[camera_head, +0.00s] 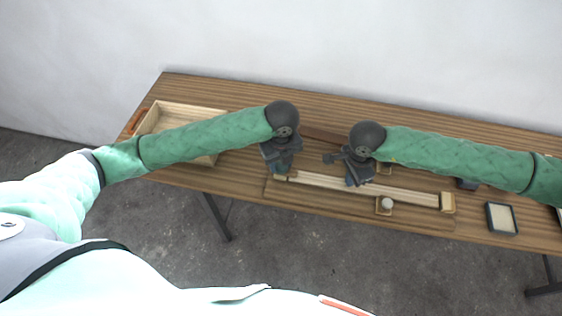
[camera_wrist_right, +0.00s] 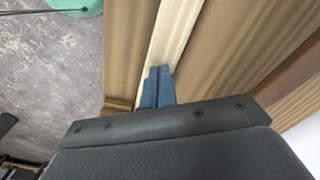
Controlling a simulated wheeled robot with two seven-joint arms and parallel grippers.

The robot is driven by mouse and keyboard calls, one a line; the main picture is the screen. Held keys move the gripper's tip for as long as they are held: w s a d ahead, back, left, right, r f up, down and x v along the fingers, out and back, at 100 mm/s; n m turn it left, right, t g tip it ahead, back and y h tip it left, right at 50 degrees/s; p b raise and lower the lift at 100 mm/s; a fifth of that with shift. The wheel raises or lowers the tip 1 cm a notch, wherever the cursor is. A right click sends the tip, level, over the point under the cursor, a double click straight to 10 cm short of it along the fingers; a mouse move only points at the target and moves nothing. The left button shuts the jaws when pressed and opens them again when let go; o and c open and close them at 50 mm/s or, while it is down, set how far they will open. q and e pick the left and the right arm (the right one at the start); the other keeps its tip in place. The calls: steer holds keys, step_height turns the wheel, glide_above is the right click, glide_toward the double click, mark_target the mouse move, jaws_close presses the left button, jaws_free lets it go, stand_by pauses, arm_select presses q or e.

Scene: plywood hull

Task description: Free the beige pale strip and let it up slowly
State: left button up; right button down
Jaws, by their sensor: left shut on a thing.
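The beige pale strip (camera_head: 405,195) lies lengthwise along a wooden board on the bench, from a small block under my left gripper to a wooden end block (camera_head: 448,202). It also shows in the right wrist view (camera_wrist_right: 168,32). My left gripper (camera_head: 281,174) is shut at the strip's left end; its fingers largely hide what they hold, which looks like the strip. My right gripper (camera_head: 354,181) is over the strip's middle. In the right wrist view its blue fingertips (camera_wrist_right: 158,72) are together over the strip, with nothing visible between them.
A pale wooden tray (camera_head: 180,107) stands at the bench's left end, partly behind my left arm. A round knob on a small block (camera_head: 386,204) sits just in front of the strip. A dark-framed box (camera_head: 501,218) lies at the right.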

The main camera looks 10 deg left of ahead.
steer(key=shift+f, duration=0.35)
stand_by(0.3)
arm_select(q)
steer(key=shift+m, duration=1.5)
steer(key=shift+r, duration=0.1)
steer(key=shift+m, duration=1.4)
